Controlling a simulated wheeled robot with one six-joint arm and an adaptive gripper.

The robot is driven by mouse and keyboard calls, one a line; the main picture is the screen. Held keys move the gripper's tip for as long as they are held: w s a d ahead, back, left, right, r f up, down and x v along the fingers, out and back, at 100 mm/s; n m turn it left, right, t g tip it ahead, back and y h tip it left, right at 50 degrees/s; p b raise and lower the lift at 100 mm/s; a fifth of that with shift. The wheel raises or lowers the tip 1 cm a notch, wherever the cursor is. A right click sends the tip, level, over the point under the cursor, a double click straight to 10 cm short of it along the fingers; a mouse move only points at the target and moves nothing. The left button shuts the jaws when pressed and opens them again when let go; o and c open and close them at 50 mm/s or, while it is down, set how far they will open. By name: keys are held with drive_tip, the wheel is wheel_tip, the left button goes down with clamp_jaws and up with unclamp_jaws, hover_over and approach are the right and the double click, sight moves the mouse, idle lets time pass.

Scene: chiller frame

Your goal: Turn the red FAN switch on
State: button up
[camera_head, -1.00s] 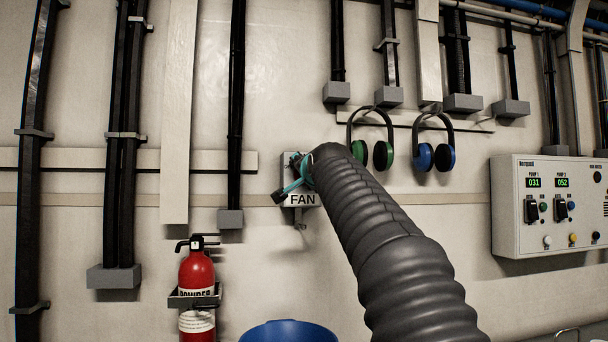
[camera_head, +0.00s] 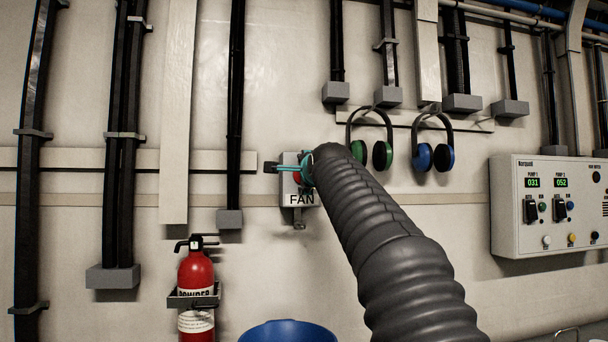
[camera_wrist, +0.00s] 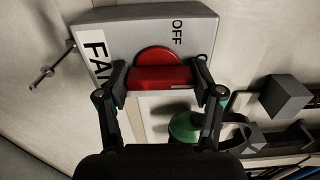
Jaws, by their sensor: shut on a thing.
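The grey FAN switch box (camera_head: 290,199) is on the wall at the middle of the head view, upright, partly hidden by my arm. In the wrist view the box (camera_wrist: 199,35) appears turned, with the FAN label on its left and OFF near its top right. The red switch (camera_wrist: 158,78) is a round knob with a raised bar lying nearly level in that view. My gripper (camera_wrist: 161,84) is shut on the bar, one finger at each end. A sliver of the red switch (camera_head: 297,178) shows in the head view beside my gripper. No ON label is visible.
Green ear defenders (camera_head: 383,155) and blue ear defenders (camera_head: 424,157) hang right of the box. A red extinguisher (camera_head: 197,273) is below left, and a blue container (camera_head: 288,332) is below. A control panel (camera_head: 515,218) is at the right.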

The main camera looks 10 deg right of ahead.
idle(0.4)
drive_tip(key=o, duration=1.1)
drive_tip(key=shift+o, duration=0.2)
drive_tip(key=shift+s, duration=0.15)
drive_tip(key=s, duration=1.1)
drive_tip(key=shift+s, duration=0.35)
